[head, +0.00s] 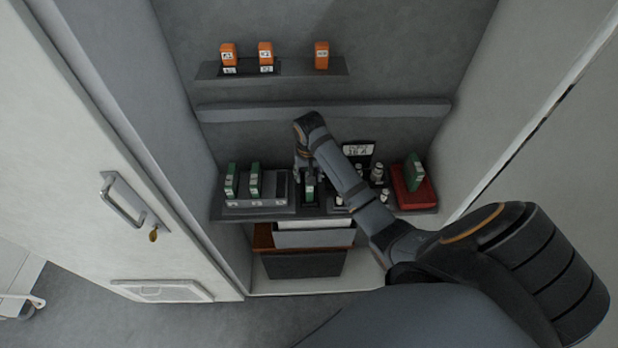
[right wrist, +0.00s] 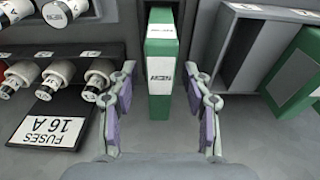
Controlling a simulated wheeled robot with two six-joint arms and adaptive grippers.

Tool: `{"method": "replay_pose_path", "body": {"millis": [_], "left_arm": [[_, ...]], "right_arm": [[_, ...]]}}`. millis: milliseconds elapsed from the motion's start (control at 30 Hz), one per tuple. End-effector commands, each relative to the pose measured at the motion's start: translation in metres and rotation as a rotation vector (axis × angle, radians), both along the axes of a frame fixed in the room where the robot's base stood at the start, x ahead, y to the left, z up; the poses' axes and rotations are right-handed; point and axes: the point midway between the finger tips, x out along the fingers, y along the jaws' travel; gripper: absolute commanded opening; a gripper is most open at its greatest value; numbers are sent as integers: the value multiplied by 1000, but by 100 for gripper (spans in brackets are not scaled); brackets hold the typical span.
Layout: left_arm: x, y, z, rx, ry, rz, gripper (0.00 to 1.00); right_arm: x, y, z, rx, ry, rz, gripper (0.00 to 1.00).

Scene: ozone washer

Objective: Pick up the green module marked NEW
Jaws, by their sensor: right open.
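The green module marked NEW (right wrist: 161,75) stands upright in the middle of the right wrist view, its white label facing the camera. It also shows in the head view as a green module (head: 310,190) on the lower shelf. My right gripper (right wrist: 164,108) is open, with one finger on each side of the module in the wrist picture. A gap shows between each finger and the module. In the head view my right gripper (head: 304,172) reaches down over the shelf at the module and partly hides it. My left gripper is in neither view.
A grey rack (head: 262,203) with two green modules stands left of the gripper. Fuses with a sign (right wrist: 49,120) are on the other side. A red tray (head: 418,199) with a green module is at the right. Orange blocks (head: 265,55) sit on the upper shelf.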

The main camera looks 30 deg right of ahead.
Motion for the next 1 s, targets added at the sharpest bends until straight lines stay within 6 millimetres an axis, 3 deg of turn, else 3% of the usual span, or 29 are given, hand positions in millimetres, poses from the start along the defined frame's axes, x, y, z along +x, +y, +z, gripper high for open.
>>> {"method": "replay_pose_path", "body": {"millis": [633,1000], "left_arm": [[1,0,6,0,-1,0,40],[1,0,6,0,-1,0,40]], "right_arm": [[0,0,-3,0,0,0,48],[0,0,-3,0,0,0,0]]}}
